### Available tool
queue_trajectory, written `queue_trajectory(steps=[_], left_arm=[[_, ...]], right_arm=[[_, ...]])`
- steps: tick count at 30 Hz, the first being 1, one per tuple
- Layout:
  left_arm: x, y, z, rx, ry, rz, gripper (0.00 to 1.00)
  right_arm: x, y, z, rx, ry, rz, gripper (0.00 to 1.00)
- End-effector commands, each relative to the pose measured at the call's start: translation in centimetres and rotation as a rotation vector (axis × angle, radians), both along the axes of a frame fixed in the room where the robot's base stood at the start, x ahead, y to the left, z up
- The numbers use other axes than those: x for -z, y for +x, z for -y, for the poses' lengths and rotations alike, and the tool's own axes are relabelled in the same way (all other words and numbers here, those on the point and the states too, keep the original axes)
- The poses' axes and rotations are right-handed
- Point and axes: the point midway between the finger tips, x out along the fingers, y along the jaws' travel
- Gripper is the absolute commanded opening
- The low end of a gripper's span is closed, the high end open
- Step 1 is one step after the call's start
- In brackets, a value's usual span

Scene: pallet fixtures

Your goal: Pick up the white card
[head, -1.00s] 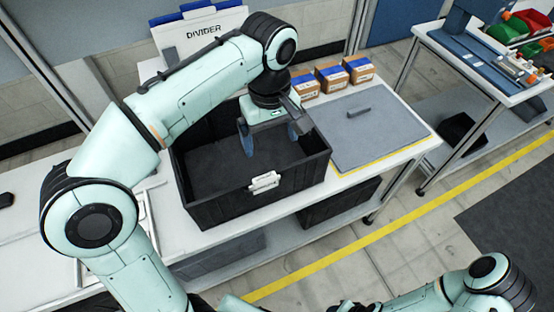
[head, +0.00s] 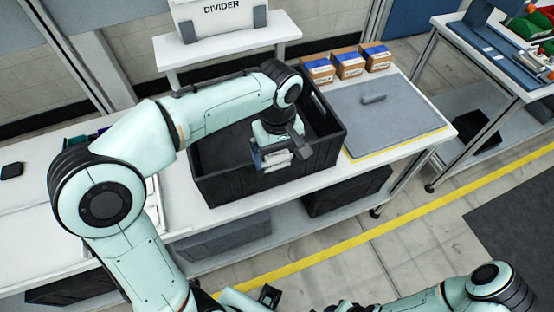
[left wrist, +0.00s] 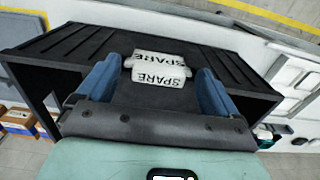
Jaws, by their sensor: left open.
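The white card (head: 277,161) reads SPARE and sits at the top of the near wall of a black crate (head: 235,187). In the left wrist view the card (left wrist: 158,74) shows two faces, both lettered, and looks folded over the crate's rim. My left gripper (head: 279,156) is open at the card, pointing down. In the left wrist view its two blue fingers stand one on each side of the card, with a visible gap at both sides. The gripper partly hides the card in the head view.
The crate stands on a white bench (head: 330,180). To its right lies a grey mat (head: 400,125) with a small grey block (head: 373,98). Several small boxes (head: 347,65) stand behind it. A white DIVIDER sign (head: 222,14) stands on a raised shelf at the back.

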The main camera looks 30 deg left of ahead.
Motion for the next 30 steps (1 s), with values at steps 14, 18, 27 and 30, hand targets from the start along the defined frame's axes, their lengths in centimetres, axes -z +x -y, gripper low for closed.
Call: queue_trajectory(steps=[14, 18, 27, 30], left_arm=[[0.2, 0.0, 0.0, 0.0, 0.0, 0.001, 0.34], [0.2, 0.0, 0.0, 0.0, 0.0, 0.001, 0.34], [-0.9, 0.1, 0.1, 0.0, 0.0, 0.004, 0.34], [-2.3, 0.1, 0.1, 0.001, -0.001, 0.006, 0.34]], right_arm=[[0.0, 0.0, 0.0, 0.0, 0.0, 0.0, 0.43], [0.0, 0.0, 0.0, 0.0, 0.0, 0.0, 0.43], [-0.3, 0.2, 0.0, 0.001, 0.0, 0.002, 0.43], [-0.6, 0.4, 0.0, 0.0, 0.0, 0.004, 0.43]])
